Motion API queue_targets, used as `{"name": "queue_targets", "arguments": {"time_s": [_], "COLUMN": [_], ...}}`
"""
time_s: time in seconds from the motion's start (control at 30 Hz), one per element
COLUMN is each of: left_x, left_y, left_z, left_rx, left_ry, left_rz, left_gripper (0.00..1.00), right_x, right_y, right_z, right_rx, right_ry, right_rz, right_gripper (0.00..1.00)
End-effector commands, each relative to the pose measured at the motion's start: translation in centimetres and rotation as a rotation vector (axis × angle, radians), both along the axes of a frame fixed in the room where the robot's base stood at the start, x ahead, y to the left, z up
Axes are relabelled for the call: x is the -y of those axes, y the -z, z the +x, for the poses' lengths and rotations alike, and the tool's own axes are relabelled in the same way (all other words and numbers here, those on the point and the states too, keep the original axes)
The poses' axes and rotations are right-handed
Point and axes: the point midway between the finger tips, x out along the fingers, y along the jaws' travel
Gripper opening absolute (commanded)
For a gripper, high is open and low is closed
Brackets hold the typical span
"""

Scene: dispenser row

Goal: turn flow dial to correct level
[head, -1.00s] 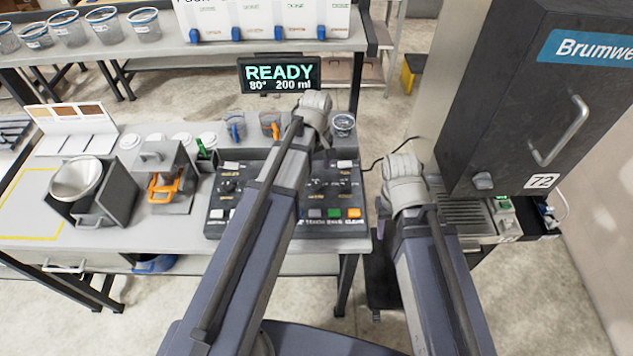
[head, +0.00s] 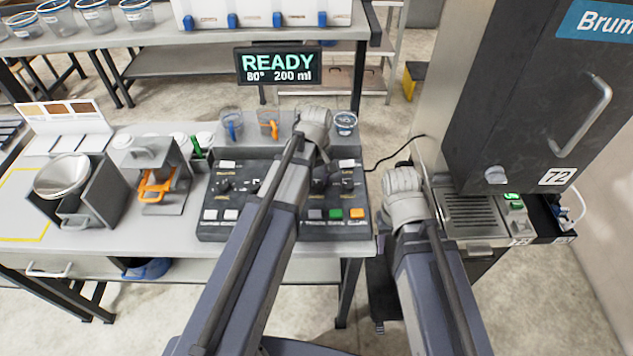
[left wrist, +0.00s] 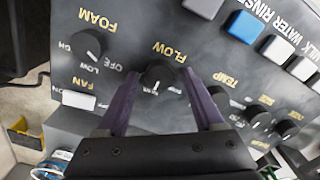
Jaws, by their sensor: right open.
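The flow dial (left wrist: 158,77) is a round black knob under the word FLOW on the dark control panel (left wrist: 150,25). In the left wrist view my left gripper (left wrist: 160,74) has its two purple fingers on either side of this dial, very close to it. I cannot tell whether they touch it. The dial's white pointer shows, but its scale is mostly hidden. In the head view my left arm covers the middle of the panel (head: 215,200). My right gripper (head: 404,212) is open, held between the panel and the dispenser, its fingers hard to see.
A foam dial (left wrist: 90,43) and temperature dial (left wrist: 218,97) flank the flow dial. A screen (head: 279,66) reads READY, 80°, 200 ml. Several cups stand behind the panel. A tall dark dispenser (head: 530,110) stands at right. A grey box (head: 85,190) stands at left.

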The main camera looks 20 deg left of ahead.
Motion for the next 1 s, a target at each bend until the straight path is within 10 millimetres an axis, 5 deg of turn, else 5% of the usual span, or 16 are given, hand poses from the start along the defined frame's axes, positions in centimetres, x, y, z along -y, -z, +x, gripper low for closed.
{"name": "queue_targets", "arguments": {"time_s": [0.6,1.0], "left_x": [-0.01,0.00], "left_y": [0.01,0.01], "left_z": [-0.01,-0.01], "left_rx": [0.000,0.000], "left_ry": [0.000,0.053], "left_rz": [0.000,0.000], "left_gripper": [0.00,0.00], "right_x": [0.00,0.00], "right_y": [0.01,0.01], "right_z": [0.00,0.00], "right_rx": [0.000,0.000], "right_ry": [0.000,0.000], "right_rz": [0.000,0.000], "right_gripper": [0.50,0.50]}}
